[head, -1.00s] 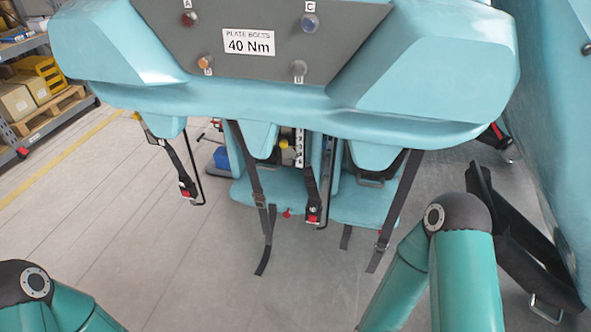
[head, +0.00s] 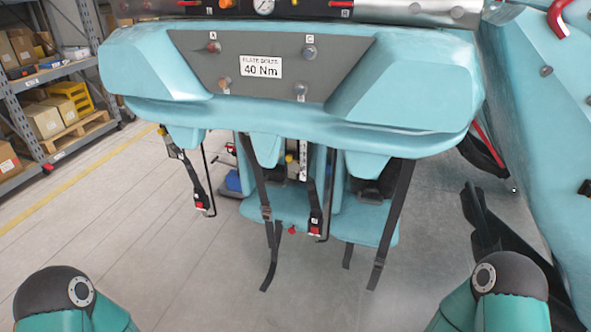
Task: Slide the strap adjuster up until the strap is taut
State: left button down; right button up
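Two dark straps hang below the teal coaster car. The left strap (head: 257,180) has an adjuster (head: 266,212) partway down, with a loose tail below it. The right strap (head: 398,203) slants down to an adjuster (head: 379,262) near its lower end. Which strap the task means, I cannot tell. Two red-ended buckles also hang there, a left buckle (head: 201,204) and a right buckle (head: 315,224). Only elbow parts of my two arms show at the lower corners. Neither gripper is in view, and no arm touches a strap.
The teal car body (head: 300,120) bears a grey plate marked 40 Nm (head: 261,67). A teal panel (head: 540,130) stands at the right, with a black padded part (head: 490,230) by it. Shelving with boxes (head: 45,120) is at the left. The grey floor (head: 180,270) in front is clear.

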aim_at(290, 159)
jog(key=i, duration=1)
jog(key=z, duration=0.05)
